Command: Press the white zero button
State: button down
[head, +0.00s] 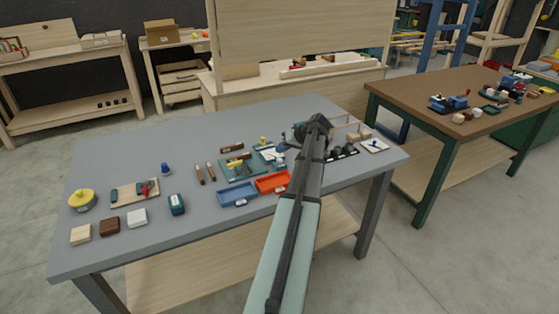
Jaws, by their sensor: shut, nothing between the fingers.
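I cannot make out a white zero button in the head view; it is too small or hidden. A round device with a yellow top (82,199) stands at the left end of the grey table (120,235). Whether it carries a button is too small to tell. My gripper (301,133) is at the far right part of the table, at the end of my arm, well away from the yellow-topped device. It looks shut and empty, though its fingertips are small and partly hidden by the arm.
Blue (238,194) and orange (273,181) trays lie mid-table. Wooden, brown and white blocks (137,218), a dark green box (177,204) and a board with tools (135,192) lie at left. A white plate with a blue part (375,146) is at right. The front-centre edge is fairly clear.

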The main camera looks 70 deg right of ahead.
jog(key=shift+f, duration=0.65)
jog(key=shift+f, duration=0.15)
dwell(1.6)
jog(key=shift+f, duration=0.3)
jog(key=shift+f, duration=0.9)
dwell(1.4)
jog(key=shift+r, duration=1.35)
jog(key=shift+r, duration=2.5)
